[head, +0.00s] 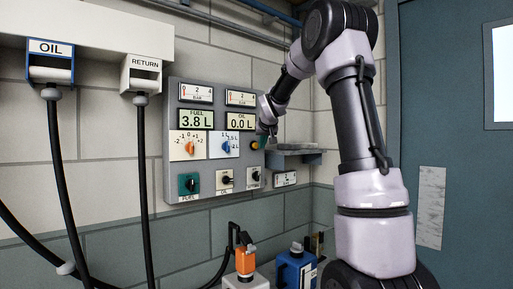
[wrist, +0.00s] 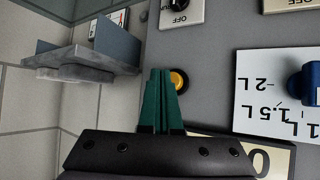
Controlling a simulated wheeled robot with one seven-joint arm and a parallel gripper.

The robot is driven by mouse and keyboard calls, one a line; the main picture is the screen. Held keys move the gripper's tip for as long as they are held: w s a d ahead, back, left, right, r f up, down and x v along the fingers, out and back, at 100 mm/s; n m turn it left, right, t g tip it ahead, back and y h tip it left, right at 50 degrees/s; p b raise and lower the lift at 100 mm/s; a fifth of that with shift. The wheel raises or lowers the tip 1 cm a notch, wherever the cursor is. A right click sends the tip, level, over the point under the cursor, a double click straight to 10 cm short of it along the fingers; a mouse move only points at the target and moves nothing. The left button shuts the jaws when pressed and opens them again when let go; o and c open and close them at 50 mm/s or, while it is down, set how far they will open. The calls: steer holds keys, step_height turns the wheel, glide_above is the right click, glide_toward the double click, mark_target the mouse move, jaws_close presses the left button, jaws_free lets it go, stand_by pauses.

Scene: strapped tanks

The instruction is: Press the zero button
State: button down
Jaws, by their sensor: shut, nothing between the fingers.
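The grey control panel (head: 172,150) is on the wall in the head view. A small round yellow button in a dark ring (head: 254,145) sits near its right edge; no label on it is readable. The same button shows in the wrist view (wrist: 180,80), partly covered by the right green finger. My gripper (head: 266,138) is at the panel's right side, its fingers shut and empty. In the wrist view the fingertips (wrist: 161,70) lie just left of the button's middle. I cannot tell whether they touch it. The displays read FUEL 3.8 L (head: 196,119) and OIL 0.0 L (head: 240,121).
A grey shelf bracket (head: 295,150) juts from the wall right of the panel, also in the wrist view (wrist: 85,62). A blue-pointer dial (head: 226,147) and an oil switch (head: 225,179) are nearby. Hoses hang at the left. Orange and blue containers stand below.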

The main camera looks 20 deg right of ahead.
steer(key=shift+w+a, duration=0.2)
steer(key=shift+w, duration=0.2)
steer(key=shift+w+a, duration=0.2)
steer(key=shift+w, duration=0.25)
stand_by(0.9)
stand_by(0.3)
steer(key=shift+s+d, duration=0.35)
steer(key=shift+s, duration=0.5)
steer(key=s, duration=0.1)
steer(key=s+d, duration=0.1)
steer(key=s, duration=0.1)
steer(key=s+d, duration=0.1)
steer(key=shift+s, duration=0.3)
stand_by(0.5)
